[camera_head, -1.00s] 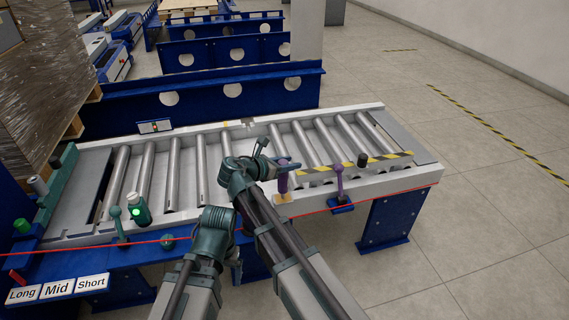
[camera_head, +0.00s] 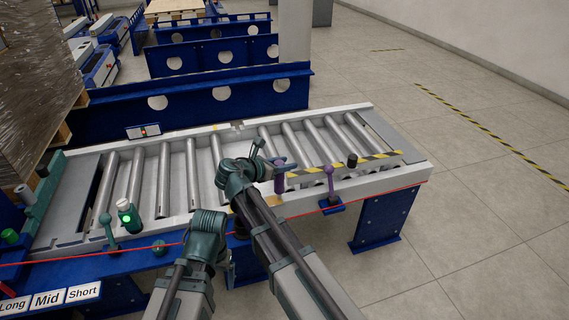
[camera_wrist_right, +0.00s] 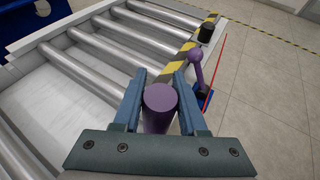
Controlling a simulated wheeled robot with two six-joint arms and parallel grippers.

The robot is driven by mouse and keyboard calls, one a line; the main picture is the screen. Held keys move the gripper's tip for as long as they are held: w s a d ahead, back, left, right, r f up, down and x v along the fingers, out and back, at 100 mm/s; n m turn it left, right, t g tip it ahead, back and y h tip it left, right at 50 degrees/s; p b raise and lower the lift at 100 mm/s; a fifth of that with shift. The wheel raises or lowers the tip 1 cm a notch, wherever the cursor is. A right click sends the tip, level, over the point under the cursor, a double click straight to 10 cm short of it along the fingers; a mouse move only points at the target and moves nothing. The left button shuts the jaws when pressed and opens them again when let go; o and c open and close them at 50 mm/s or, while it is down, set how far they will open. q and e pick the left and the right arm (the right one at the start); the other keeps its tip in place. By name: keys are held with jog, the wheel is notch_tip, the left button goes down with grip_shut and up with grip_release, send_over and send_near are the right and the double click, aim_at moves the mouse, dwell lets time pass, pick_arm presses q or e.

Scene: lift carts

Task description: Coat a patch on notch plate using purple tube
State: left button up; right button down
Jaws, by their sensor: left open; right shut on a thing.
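My right gripper (camera_wrist_right: 160,88) is shut on the purple tube (camera_wrist_right: 160,106), which sits between its blue fingers. In the head view the purple tube (camera_head: 279,178) is upright above the front rail, just over a small tan block (camera_head: 274,201). My left gripper (camera_head: 208,220) is low in front of the conveyor, with its fingers mostly hidden behind the wrist. No plate is clearly recognisable as the notch plate. A grey plate (camera_head: 72,205) lies at the conveyor's left end, and a small notch (camera_head: 237,126) shows on the back rail.
The conveyor has several steel rollers (camera_head: 192,170). A purple lever (camera_head: 329,182), a black knob (camera_head: 352,160) and a yellow-black strip (camera_head: 374,161) are to the tube's right. A green bottle (camera_head: 128,213) and a green lever (camera_head: 107,226) stand at the left. A red line runs along the front.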

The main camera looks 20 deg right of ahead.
notch_tip(320, 180, up, 7)
jog(key=p, duration=0.5)
jog(key=shift+f+p, duration=0.2)
jog(key=shift+p, duration=0.2)
